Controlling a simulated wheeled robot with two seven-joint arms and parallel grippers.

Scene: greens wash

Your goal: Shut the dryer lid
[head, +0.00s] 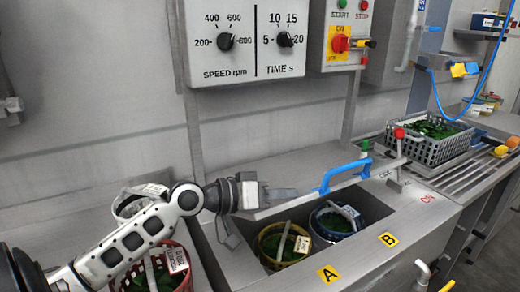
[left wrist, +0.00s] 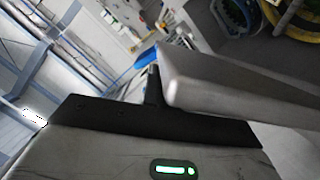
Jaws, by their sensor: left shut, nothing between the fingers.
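The dryer lid (head: 312,198) is a flat grey plate with a blue handle (head: 345,174) on its front edge. It is partly raised over the dryer opening, tilted with its front edge up. My left gripper (head: 292,194) is shut and empty at the lid's left part, left of the handle. I cannot tell whether it touches the lid. Two baskets of greens stand in the opening: a yellow one (head: 270,247) behind label A and a blue one (head: 322,229) behind label B. Part of the blue handle also shows in the left wrist view (left wrist: 147,57). My right gripper is not in view.
A red basket (head: 180,262) and a white-rimmed basket (head: 127,208) stand left, by my left arm. A red-knobbed lever (head: 399,150) and a green knob (head: 365,146) rise at the lid's right end. A grey crate of greens (head: 440,150) stands further right. The control panel (head: 245,42) is above.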

